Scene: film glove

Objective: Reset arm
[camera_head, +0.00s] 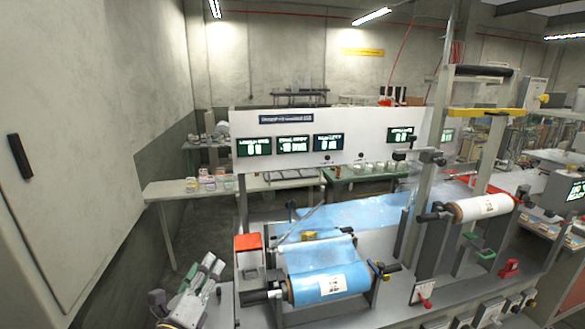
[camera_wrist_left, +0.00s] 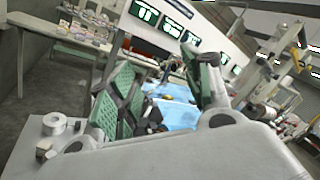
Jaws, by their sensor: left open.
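My left gripper (camera_head: 210,267) shows at the lower left of the head view, left of the film machine. In the left wrist view the same gripper (camera_wrist_left: 160,88) has its two green-padded fingers spread apart, with nothing held between them. Beyond the fingers I see blue film (camera_wrist_left: 178,114). In the head view a blue film roll (camera_head: 328,284) lies on the machine's front, to the right of the gripper and apart from it. My right gripper is not in view.
A red-topped box (camera_head: 248,242) stands on the machine beside my left gripper. A white roll (camera_head: 484,207) hangs on the frame at right. A side table (camera_head: 160,190) with small jars stands behind. A grey cabinet (camera_head: 70,150) fills the left. Floor shows between cabinet and machine.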

